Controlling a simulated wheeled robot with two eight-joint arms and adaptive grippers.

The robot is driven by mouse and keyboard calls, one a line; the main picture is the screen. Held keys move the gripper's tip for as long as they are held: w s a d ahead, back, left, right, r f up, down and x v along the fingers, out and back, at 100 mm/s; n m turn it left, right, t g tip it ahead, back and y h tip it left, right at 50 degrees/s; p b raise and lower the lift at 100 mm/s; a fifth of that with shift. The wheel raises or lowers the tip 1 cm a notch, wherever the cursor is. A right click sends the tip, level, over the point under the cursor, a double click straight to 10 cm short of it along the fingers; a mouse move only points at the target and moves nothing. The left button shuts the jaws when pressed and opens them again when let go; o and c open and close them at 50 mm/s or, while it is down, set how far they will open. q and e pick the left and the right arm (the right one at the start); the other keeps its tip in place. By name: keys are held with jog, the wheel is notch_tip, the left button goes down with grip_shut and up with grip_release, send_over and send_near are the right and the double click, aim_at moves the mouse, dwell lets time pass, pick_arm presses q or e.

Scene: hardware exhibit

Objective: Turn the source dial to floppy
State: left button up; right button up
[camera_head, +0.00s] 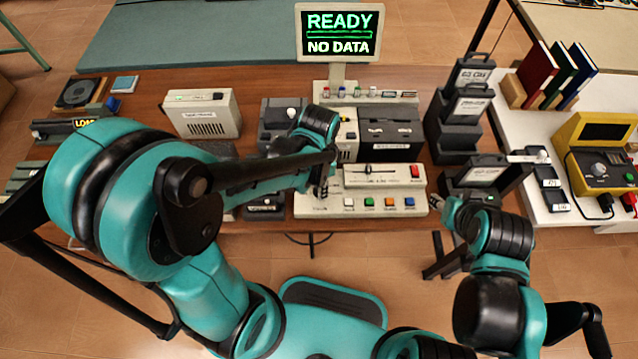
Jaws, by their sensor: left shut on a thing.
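A cream control panel (384,180) lies at the front of the wooden table. It has a slider, a red switch and a row of white, green, orange and blue buttons. My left gripper (322,192) points down onto the panel's left end and is shut on what appears to be the source dial, which the fingers hide. The dial's pointer and labels cannot be read. A monitor (338,32) behind reads "READY" and "NO DATA". My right gripper (452,210) is just right of the panel, small and partly hidden; its jaws are unclear.
Behind the panel stand a dark drive unit (390,133) and a cream console. Dark stacked units (460,110) stand to the right. A beige box (203,113) sits at the back left. A white table holds a yellow device (600,160) and books (558,75).

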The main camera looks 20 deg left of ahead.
pick_arm(q)
jog(key=shift+n, duration=0.3)
jog(key=n, duration=0.3)
jog(key=shift+n, duration=0.3)
jog(key=shift+d+n, duration=0.1)
jog(key=shift+n, duration=1.6)
jog(key=o, duration=1.2)
jog(key=shift+c, duration=0.2)
notch_tip(320, 180, up, 12)
